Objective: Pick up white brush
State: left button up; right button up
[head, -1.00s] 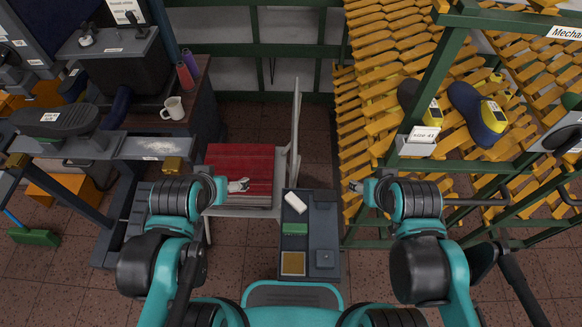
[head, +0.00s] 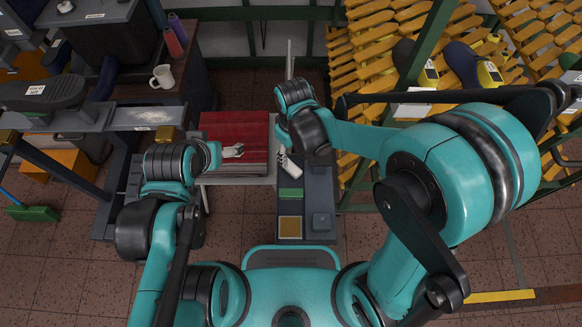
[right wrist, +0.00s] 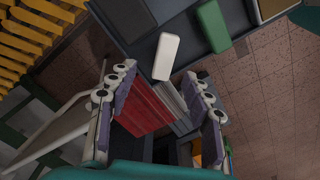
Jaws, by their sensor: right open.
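The white brush (head: 292,168) lies on the dark narrow cart in front of me, partly hidden by my right arm. In the right wrist view the white brush (right wrist: 166,56) shows as a plain white block, just beyond the fingertips. My right gripper (head: 282,157) is over the far end of the cart, close to the brush. In the right wrist view the right gripper (right wrist: 158,103) is open with nothing between its fingers. My left gripper (head: 234,151) is over the red seat, away from the brush; its jaws are too small to read.
A yellow slatted rack (head: 365,65) stands at the right. A white mug (head: 163,77) sits on the left bench.

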aim_at(291, 166)
jog(key=f+b, duration=0.1)
jog(key=f, duration=0.1)
jog(key=f+b, duration=0.1)
jog(key=f, duration=0.2)
jog(key=f+b, duration=0.1)
jog(key=f, duration=0.2)
jog(key=shift+s+a+b, duration=0.2)
jog(key=shift+s+b, duration=0.05)
jog(key=shift+b, duration=0.05)
jog(key=shift+r, duration=0.1)
jog(key=shift+c, duration=1.3)
grip_shut()
